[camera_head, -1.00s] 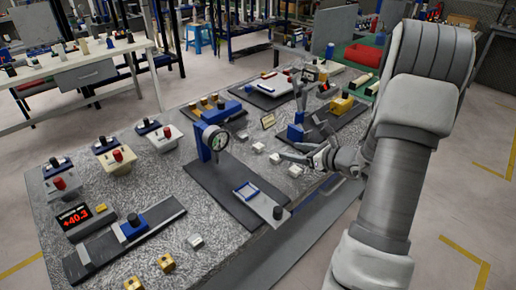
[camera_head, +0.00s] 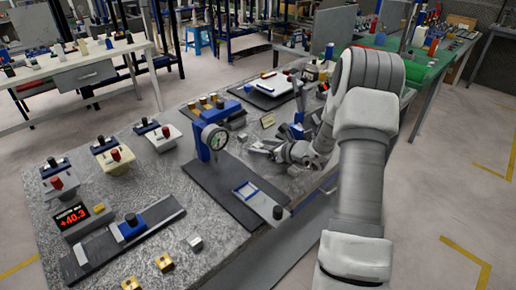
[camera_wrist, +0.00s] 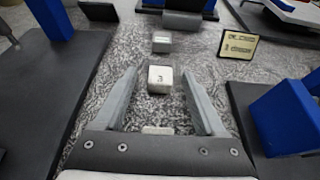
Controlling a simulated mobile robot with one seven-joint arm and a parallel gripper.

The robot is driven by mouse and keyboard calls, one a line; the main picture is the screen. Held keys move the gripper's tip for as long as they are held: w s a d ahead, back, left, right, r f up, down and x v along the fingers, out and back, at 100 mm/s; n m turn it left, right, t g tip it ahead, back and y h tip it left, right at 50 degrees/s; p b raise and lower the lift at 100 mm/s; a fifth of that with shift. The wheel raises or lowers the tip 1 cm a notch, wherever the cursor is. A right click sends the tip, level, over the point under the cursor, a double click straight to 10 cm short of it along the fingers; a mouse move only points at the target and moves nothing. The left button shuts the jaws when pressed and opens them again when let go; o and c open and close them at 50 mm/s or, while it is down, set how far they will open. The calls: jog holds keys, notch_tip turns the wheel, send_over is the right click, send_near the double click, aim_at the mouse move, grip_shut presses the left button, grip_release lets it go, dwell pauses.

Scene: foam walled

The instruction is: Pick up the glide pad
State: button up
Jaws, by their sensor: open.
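No label names the glide pad; several small pale blocks lie in a row on the speckled table top. In the wrist view one white block (camera_wrist: 160,78) with a dark mark on its face sits between the fingertips, apart from both. Another pale block (camera_wrist: 161,42) lies beyond it, and a third (camera_wrist: 157,130) lies close to the palm, partly hidden. I cannot tell which is the glide pad. My gripper (camera_wrist: 162,72) is open and empty, low over the row. In the head view my gripper (camera_head: 262,148) is beside the dial gauge's base plate, hiding some blocks.
The dial gauge (camera_head: 214,138) stands on a dark plate (camera_head: 225,190) left of my gripper. A blue block (camera_wrist: 285,115) stands close on the right in the wrist view. A small sign (camera_wrist: 238,44) stands beyond. Bare speckled surface lies between.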

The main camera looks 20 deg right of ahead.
grip_shut()
dwell(0.4)
jog(key=shift+r, duration=0.1)
